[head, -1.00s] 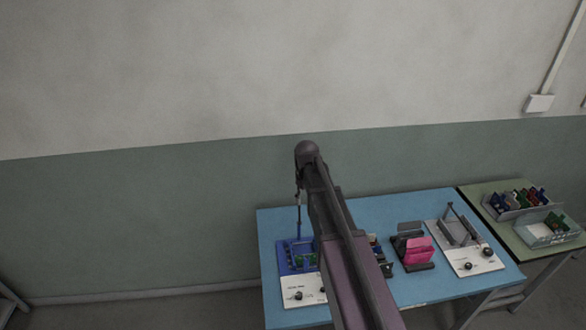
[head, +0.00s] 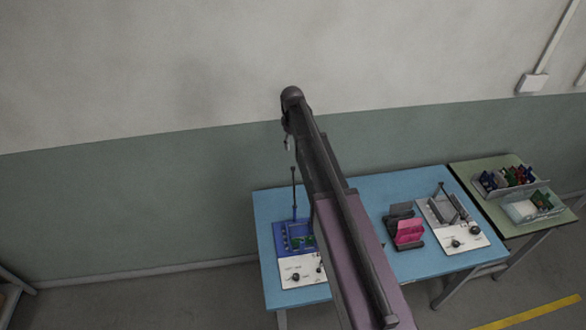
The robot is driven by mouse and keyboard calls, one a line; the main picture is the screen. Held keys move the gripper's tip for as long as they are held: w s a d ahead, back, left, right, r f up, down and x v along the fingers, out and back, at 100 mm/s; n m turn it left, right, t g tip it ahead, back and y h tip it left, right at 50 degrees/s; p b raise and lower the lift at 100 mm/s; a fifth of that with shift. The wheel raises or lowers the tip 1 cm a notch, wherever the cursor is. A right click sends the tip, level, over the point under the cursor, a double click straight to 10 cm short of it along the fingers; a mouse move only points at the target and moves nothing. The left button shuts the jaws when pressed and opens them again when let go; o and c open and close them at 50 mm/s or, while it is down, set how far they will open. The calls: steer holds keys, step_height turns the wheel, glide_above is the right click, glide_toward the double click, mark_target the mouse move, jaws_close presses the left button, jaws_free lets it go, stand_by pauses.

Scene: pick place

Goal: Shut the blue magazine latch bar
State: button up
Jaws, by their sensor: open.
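The blue magazine (head: 280,238) sits at the left of the blue table, behind a white panel with knobs. Its latch bar (head: 294,192), a thin dark rod, stands upright above it, so the bar is up. Small green parts show in the magazine. My gripper (head: 288,145) hangs from the arm's far end, above and slightly left of the bar's top. It is small and partly hidden by the arm, open, and appears apart from the bar.
My arm crosses the middle of the blue table (head: 375,186) and hides part of it. A pink piece in a dark holder (head: 408,233) and a grey fixture with a white panel (head: 462,236) stand right. A green table (head: 512,228) carries trays of coloured parts.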

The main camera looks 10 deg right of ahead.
mark_target(294, 167)
steer(key=shift+a+f, duration=0.1)
steer(key=shift+f, duration=0.05)
step_height(294, 167, down, 14)
steer(key=b, duration=1.3)
steer(key=shift+w+r+b, duration=0.1)
steer(key=shift+r+b, duration=0.1)
steer(key=shift+b, duration=0.15)
jaws_close()
steer(key=shift+d, duration=0.25)
